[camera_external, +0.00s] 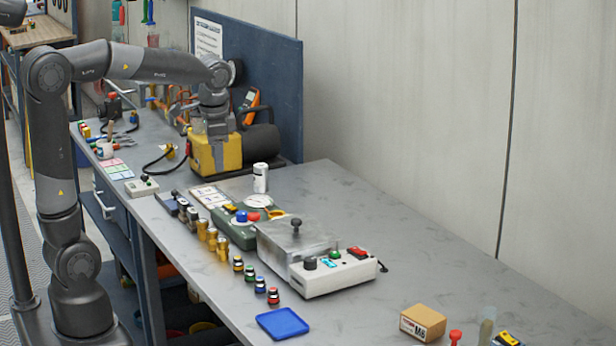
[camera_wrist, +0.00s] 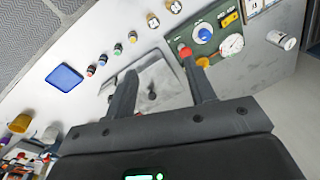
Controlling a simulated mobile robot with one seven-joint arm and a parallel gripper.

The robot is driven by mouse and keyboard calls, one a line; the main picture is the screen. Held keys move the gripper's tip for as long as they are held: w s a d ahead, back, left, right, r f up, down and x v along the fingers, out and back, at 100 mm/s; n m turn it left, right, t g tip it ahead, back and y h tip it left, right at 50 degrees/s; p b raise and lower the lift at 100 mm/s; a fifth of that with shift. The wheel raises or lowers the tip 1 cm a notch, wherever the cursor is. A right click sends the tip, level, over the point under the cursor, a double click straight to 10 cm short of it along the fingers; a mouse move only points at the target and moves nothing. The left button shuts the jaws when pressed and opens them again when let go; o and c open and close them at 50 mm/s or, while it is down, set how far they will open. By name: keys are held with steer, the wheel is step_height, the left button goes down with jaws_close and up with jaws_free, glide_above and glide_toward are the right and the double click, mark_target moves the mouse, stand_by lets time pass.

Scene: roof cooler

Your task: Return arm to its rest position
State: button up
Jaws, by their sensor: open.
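My arm reaches from the left over the workbench in the external view, with its end bent down. My gripper (camera_wrist: 163,90) shows in the wrist view with its two dark fingers apart and nothing between them. In the external view the gripper's fingers are hard to make out in front of a yellow machine (camera_external: 216,153). In the wrist view the fingers lie over a grey metal plate (camera_wrist: 165,75) with a dark knob. I cannot tell the exact height of the gripper above the bench.
A white control box (camera_external: 335,275), a green box (camera_external: 235,235) and a white can (camera_external: 260,178) stand on the bench (camera_external: 365,205). Several small cylinders line its front edge near a blue tray (camera_external: 282,322). A cardboard box (camera_external: 422,322) sits at right. The bench's right rear is clear.

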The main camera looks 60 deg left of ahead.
steer(key=s+d+f+n+t, duration=0.1)
steer(key=s+d+t, duration=0.1)
steer(key=s, duration=0.6)
steer(key=s+d+f+n+t+h, duration=0.1)
steer(key=s+d+n+t, duration=0.1)
steer(key=s, duration=0.6)
steer(key=shift+d+f+t+h, duration=0.3)
steer(key=shift+d, duration=0.5)
stand_by(1.3)
